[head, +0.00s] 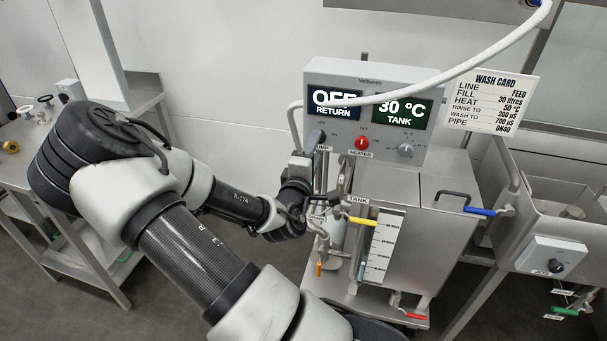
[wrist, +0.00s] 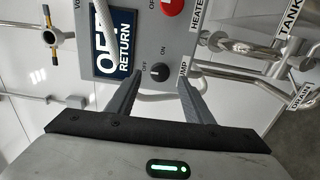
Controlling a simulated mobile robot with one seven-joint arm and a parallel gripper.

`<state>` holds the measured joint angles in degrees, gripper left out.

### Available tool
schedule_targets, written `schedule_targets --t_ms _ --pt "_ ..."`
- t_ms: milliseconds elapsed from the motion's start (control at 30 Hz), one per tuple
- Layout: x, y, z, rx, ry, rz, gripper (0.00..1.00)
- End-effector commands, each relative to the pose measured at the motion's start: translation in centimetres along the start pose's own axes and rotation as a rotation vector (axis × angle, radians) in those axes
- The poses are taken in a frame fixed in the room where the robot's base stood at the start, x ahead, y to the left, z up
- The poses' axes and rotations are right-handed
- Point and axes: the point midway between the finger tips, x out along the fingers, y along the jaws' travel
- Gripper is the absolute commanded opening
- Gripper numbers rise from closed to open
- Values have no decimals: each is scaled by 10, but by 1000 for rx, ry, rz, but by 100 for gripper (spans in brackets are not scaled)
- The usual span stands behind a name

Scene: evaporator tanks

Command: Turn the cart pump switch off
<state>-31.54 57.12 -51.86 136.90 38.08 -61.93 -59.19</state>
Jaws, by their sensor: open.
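The cart's control panel (head: 345,72) carries the black pump switch (wrist: 160,72), a round knob with OFF and ON marks and a partly covered label ending in "MP". In the wrist view the knob shows between my two fingertips, clear of both in the picture; I cannot tell if they touch it. My gripper (wrist: 160,86) is open and empty, facing the panel. In the head view my gripper (head: 300,160) is at the panel's lower left, below the switch (head: 317,136). The RETURN display (head: 334,103) reads OFF. The knob's exact pointer direction is too small to read.
The red heater switch (head: 361,143) and another grey knob (head: 405,150) sit to the right. A white hose (head: 460,72) crosses before the panel. Pipes and a yellow-handled valve (head: 362,221) lie below. A wash card (head: 490,100) stands right of the panel.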

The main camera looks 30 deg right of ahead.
Motion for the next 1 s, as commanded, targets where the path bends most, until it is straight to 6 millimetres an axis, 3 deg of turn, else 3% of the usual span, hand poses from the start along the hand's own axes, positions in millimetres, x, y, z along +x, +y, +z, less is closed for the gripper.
schedule_targets --t_ms 300,700,1000 --pt "-81 7 -1 -6 5 -1 47" --pt "-125 4 -1 -2 4 -1 47" --pt "-136 0 0 0 0 1 47"
